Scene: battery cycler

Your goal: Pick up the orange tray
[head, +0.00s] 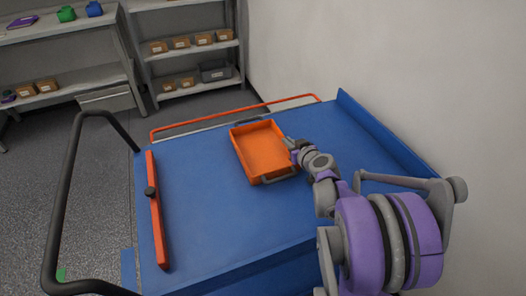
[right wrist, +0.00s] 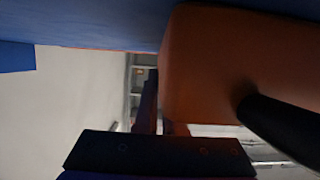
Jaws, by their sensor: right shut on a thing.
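The orange tray (head: 262,150) is a shallow, empty rectangular tray on the blue table top, with a grey handle at its front end. My right gripper (head: 291,146) is at the tray's right side and is shut on that side wall. In the right wrist view the orange tray (right wrist: 215,70) fills the upper right, close to the dark gripper (right wrist: 158,125). I cannot tell whether the tray is lifted off the surface. My left gripper is not in view.
The blue table (head: 210,220) has a raised edge (head: 385,130) on the right, near the white wall. An orange bar with a black knob (head: 155,212) lies along its left side. A black rail (head: 62,200) stands at the left. Grey shelves (head: 195,45) with small boxes stand behind.

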